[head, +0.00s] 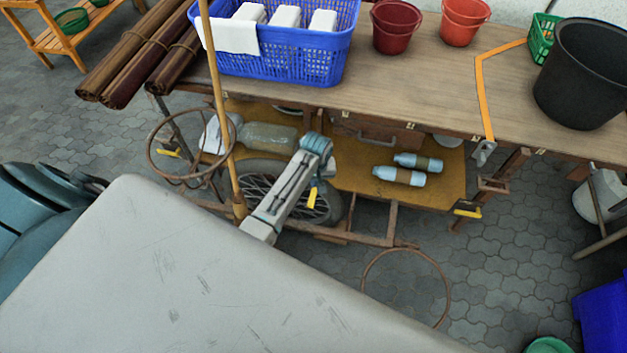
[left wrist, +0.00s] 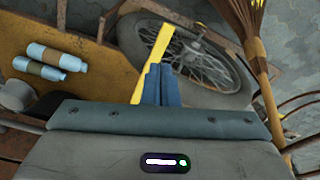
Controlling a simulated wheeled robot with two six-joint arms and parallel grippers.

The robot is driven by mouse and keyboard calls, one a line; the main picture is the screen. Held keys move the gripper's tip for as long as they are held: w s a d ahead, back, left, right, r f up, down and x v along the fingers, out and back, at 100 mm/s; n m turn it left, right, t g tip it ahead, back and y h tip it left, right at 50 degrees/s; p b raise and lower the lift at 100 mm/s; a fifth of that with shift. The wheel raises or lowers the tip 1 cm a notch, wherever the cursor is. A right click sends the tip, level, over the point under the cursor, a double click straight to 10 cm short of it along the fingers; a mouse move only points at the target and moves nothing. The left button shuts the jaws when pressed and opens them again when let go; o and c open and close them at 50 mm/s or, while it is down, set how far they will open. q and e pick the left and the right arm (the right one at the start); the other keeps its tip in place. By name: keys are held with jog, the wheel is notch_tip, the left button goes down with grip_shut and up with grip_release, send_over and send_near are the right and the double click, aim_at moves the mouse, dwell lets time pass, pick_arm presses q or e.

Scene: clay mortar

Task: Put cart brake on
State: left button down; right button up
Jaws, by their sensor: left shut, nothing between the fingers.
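The cart (head: 410,75) has a wooden top and a lower shelf, with a spoked wheel (head: 285,190) beneath. A yellow lever (head: 313,196) stands by the wheel. It also shows in the left wrist view (left wrist: 152,65) as a slanted yellow bar in front of the wheel. My left gripper (head: 317,172) points down just above the lever in the head view. In the left wrist view its blue fingers (left wrist: 160,78) are shut and empty, close beside the bar; I cannot tell whether they touch it. The lever's lower end is partly hidden by my gripper. My right gripper is not in view.
Blue-and-brown bottles (head: 400,176) lie on the lower shelf (head: 350,160). A broom (head: 220,110) stands upright left of the wheel. A blue basket (head: 285,60), pots and a black bucket (head: 585,75) crowd the cart top. A ring (head: 447,300) sticks out low in front.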

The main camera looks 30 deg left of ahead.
pick_arm(q)
notch_tip(320, 180, up, 4)
jog(key=shift+s+d+f, duration=0.15)
jog(key=shift+f, duration=0.1)
dwell(0.5)
